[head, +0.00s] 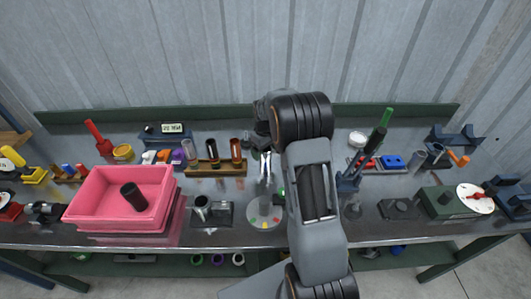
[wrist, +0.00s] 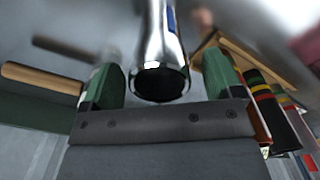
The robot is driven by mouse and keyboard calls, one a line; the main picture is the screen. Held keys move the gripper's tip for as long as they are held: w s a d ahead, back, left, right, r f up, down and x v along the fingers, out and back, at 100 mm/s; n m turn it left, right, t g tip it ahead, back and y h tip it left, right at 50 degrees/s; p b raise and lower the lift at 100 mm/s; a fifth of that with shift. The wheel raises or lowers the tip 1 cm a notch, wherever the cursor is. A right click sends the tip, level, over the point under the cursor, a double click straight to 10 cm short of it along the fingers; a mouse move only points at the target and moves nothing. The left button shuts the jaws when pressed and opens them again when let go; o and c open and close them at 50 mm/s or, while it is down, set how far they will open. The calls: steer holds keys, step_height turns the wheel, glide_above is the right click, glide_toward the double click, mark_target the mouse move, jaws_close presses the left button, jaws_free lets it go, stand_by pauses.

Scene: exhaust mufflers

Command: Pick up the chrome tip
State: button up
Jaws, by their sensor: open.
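The chrome tip (wrist: 163,50) is a shiny flared tube with a dark open end and a blue mark on its side. In the wrist view it lies between the two green fingers of my open gripper (wrist: 160,75), with visible gaps on both sides. Its far end runs out of the top of the picture. In the head view a bright, narrow chrome shape (head: 266,168) shows beside my arm at mid-bench, too small to make out clearly. My arm hides part of this area.
A wooden rack (head: 216,169) with upright tubes stands left of my gripper. A pink bin (head: 82,211) holding a dark cylinder is further left. A round pale plate (head: 264,214) with coloured dots lies in front.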

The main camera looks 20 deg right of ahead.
steer(key=shift+f, duration=0.65)
steer(key=c, duration=0.9)
steer(key=shift+c, duration=0.3)
steer(key=shift+r, duration=0.15)
